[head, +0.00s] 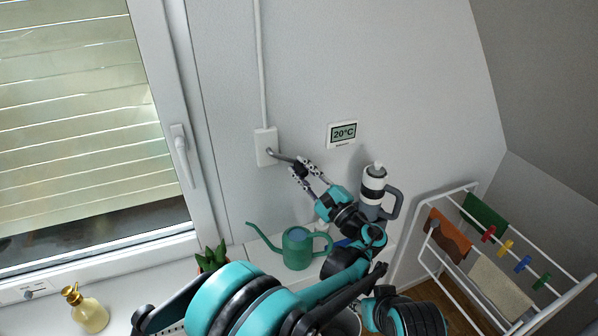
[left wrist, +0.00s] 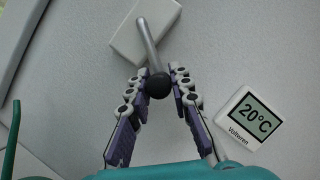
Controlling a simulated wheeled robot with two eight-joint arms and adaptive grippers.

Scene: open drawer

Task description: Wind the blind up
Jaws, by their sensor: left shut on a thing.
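The blind (head: 75,120) hangs behind the window pane at the left. Its pale slats cover most of the glass, and a darker strip shows below its bottom edge. A white winder box (head: 265,147) is on the wall right of the window, with a grey crank (head: 281,156) reaching out to the right. My left gripper (head: 301,170) is shut on the crank's dark knob. In the left wrist view the black knob (left wrist: 158,86) sits between the fingertips, and the metal crank arm (left wrist: 148,45) runs up to the white box (left wrist: 145,30). My right gripper is not in view.
A green watering can (head: 297,249), a grey-and-white bottle (head: 373,187), a plant (head: 212,258) and a gold-topped dispenser (head: 88,312) stand below. A thermostat (head: 343,134) is right of the crank. A drying rack (head: 440,205) stands at the right.

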